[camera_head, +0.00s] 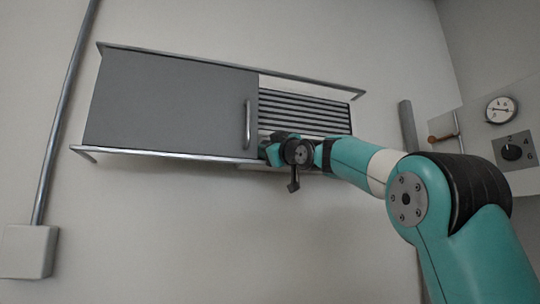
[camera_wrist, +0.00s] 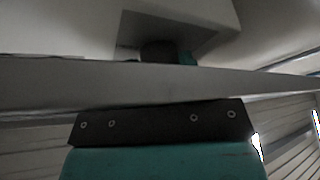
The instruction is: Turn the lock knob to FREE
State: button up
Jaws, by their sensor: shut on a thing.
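My gripper (camera_head: 272,150) is at the lower rail (camera_head: 180,155) of the wall cabinet, by the lower right corner of its grey sliding door (camera_head: 165,100). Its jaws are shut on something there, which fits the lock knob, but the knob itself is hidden. No FREE marking can be read. In the wrist view, a grey bar (camera_wrist: 160,88) crosses in front of my gripper's dark screwed plate. Beyond it, a dark and teal part shows below a pale block (camera_wrist: 195,15).
The door has a vertical handle (camera_head: 248,124); a slatted panel (camera_head: 305,112) shows to its right. A numbered dial (camera_head: 512,151), a gauge (camera_head: 501,109) and an orange-brown handle (camera_head: 440,138) are at the far right. A pipe (camera_head: 62,115) runs down the left.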

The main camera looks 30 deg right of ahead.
jog(key=o, duration=0.6)
jog(key=shift+o, duration=0.2)
